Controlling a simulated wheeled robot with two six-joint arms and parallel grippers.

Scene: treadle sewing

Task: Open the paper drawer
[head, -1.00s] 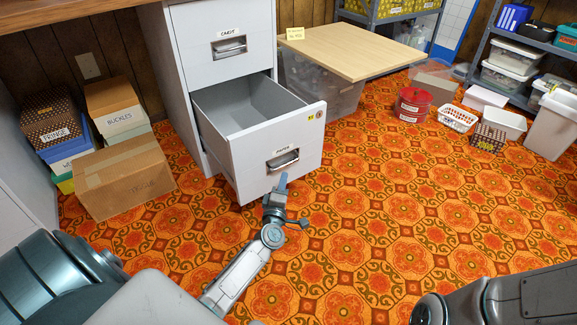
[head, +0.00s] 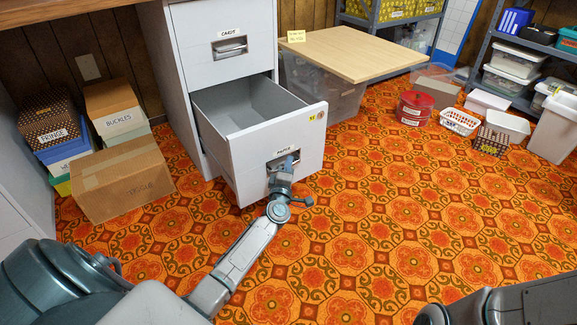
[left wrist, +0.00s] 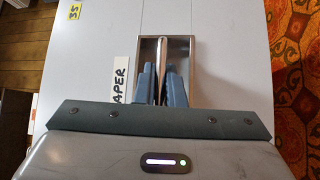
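The paper drawer (head: 245,160) is the lower drawer of a white cabinet and stands far out, its inside bare and grey where I see it. Its front carries a PAPER label (head: 283,152) and a recessed metal handle. The handle (left wrist: 164,46) shows as an upright bar in the left wrist view. My left gripper (head: 284,163) is at this handle, its blue fingers (left wrist: 160,82) reaching into the recess on both sides of the bar. The gap between them is narrow, and they look closed on the bar; the contact is partly hidden. My right gripper is out of view.
Cardboard boxes (head: 120,182) stand left of the cabinet. A clear bin (head: 330,98) under a wooden board (head: 350,52) stands to the right. Red tins (head: 415,108) and baskets lie farther right. The patterned carpet before the drawer is clear.

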